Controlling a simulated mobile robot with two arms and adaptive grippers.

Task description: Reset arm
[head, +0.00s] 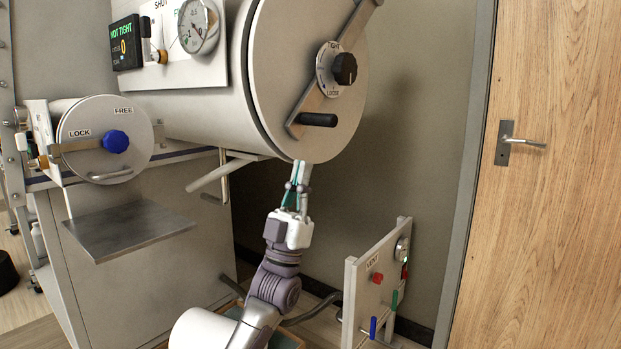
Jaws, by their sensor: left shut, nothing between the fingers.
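My left gripper (299,172) points upward from the bottom middle of the head view. Its fingers are shut with nothing between them. The fingertips are just below the lower edge of the large round door (285,75) in the picture; I cannot tell whether they touch it. My right gripper is not in view. The large door has a slanted metal bar with a black grip (317,120) at its lower end and a black knob (344,69) on a dial marked TIGHT and LOOSE.
A small round door (91,155) with a blue knob (115,141) is at left, above a metal shelf (128,228). A display (126,43) reads NOT TIGHT. A VENT panel (362,296) stands low, right of my arm. A wooden door (560,220) is at far right.

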